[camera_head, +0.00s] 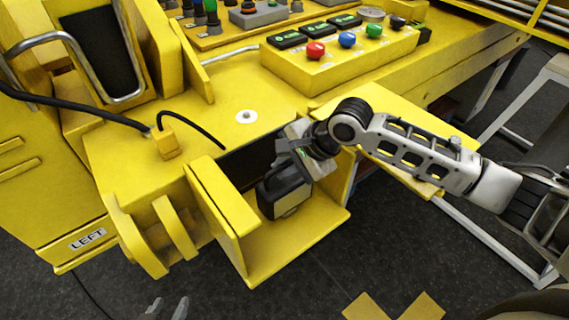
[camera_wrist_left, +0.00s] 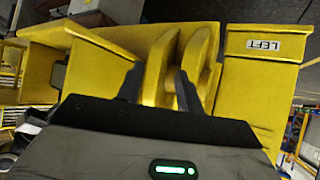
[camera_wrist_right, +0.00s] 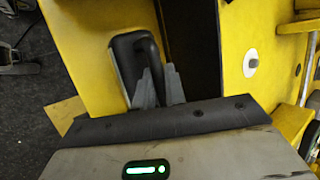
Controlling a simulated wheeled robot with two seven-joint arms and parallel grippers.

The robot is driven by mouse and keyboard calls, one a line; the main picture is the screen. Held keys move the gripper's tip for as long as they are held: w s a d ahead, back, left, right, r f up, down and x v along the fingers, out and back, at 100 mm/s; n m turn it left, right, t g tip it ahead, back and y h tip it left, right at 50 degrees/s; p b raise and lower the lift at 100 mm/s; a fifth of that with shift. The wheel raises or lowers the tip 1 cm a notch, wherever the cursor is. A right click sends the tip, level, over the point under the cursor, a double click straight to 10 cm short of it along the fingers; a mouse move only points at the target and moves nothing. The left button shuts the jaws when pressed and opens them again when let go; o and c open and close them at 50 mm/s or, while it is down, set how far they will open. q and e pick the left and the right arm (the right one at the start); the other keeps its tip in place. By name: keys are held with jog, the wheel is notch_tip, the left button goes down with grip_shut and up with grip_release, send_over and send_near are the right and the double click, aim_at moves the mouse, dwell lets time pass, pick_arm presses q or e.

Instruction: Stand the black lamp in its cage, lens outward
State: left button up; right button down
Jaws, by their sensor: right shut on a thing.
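The black lamp (camera_head: 285,190) is inside the yellow cage (camera_head: 297,246), close above or on its floor; I cannot tell if it touches. A pale face, perhaps the lens, shows low on its front side in the head view. My right gripper (camera_head: 290,158) reaches in from the right and is shut on the lamp's upper part. In the right wrist view the lamp (camera_wrist_right: 128,62) has its handle between the fingers (camera_wrist_right: 158,85). My left gripper (camera_head: 168,308) shows at the bottom edge of the head view, in front of the structure. In the left wrist view its fingers (camera_wrist_left: 158,88) are apart and empty.
A yellow panel with coloured buttons (camera_head: 340,48) stands behind the cage. A yellow plug block (camera_head: 167,140) with a black cable is left of it. Rounded yellow lugs (camera_head: 172,228) stand left of the cage wall. Open dark floor lies in front.

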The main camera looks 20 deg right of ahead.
jog(key=shift+r, duration=0.1)
jog(key=c, duration=1.4)
grip_release()
jog(key=shift+o, duration=0.2)
jog(key=shift+s+f, duration=0.15)
jog(key=shift+f, duration=0.2)
jog(key=shift+s+d+r, duration=0.1)
jog(key=shift+d, duration=0.05)
pick_arm(q)
jog(key=shift+s+a+f, duration=0.1)
jog(key=shift+a+f, duration=0.1)
jog(key=shift+f, duration=0.35)
jog(key=shift+s+a+f, duration=0.1)
jog(key=shift+a+f, duration=0.05)
jog(key=shift+f, duration=0.35)
pick_arm(e)
jog(key=v, duration=1.6)
jog(key=shift+w+a+r, duration=0.2)
jog(key=shift+w+r, duration=0.05)
jog(key=shift+w, duration=0.1)
